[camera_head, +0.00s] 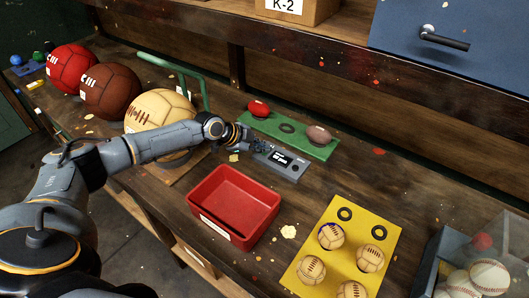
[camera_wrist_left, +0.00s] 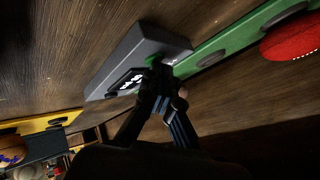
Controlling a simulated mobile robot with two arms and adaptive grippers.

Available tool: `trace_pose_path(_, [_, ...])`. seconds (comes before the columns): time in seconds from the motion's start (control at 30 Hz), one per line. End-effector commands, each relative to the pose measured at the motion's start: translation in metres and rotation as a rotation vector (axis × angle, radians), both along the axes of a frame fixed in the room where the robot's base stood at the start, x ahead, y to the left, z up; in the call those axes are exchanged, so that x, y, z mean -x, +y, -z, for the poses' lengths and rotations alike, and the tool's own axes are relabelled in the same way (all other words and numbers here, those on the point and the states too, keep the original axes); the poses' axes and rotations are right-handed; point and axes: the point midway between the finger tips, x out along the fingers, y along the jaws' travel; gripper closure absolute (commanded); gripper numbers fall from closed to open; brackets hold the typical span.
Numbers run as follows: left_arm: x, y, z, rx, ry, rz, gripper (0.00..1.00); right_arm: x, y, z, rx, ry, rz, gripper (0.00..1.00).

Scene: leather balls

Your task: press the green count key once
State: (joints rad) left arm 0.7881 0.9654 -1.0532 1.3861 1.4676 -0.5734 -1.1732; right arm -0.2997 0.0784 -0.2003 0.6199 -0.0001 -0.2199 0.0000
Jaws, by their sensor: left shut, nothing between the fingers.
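The grey counter box (camera_head: 288,168) with a dark, lit screen lies on the wooden bench in front of the green board. The green count key (camera_wrist_left: 152,61) shows in the left wrist view at the box's edge beside the screen, partly covered by my fingertips. My left gripper (camera_head: 258,146) is shut and empty, its tips over the key end of the box. In the left wrist view the gripper (camera_wrist_left: 164,80) overlaps the key's edge; I cannot tell whether it touches. My right gripper is not in view.
A green board (camera_head: 308,149) with a red ball (camera_head: 259,108) and a brown ball (camera_head: 319,135) lies behind the box. A red tray (camera_head: 215,226) and a yellow board (camera_head: 360,229) with several balls are nearer. Large balls stand at left beside a green rail (camera_head: 171,65).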

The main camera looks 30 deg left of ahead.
Motion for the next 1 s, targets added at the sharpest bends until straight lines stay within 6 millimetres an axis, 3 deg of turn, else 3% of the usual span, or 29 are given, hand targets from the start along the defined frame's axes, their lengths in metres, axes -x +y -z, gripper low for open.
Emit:
trace_pose_path(0.37, [0.001, 0.0, 0.002, -0.001, 0.002, 0.001, 1.0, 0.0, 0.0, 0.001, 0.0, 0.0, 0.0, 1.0])
trace_pose_path(0.7, [0.001, 0.0, -0.014, -0.001, 0.002, 0.001, 1.0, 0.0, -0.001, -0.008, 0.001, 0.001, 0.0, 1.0])
trace_pose_path(1.0, [0.0, 0.0, -0.015, -0.001, 0.001, 0.0, 1.0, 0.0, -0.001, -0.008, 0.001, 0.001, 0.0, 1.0])
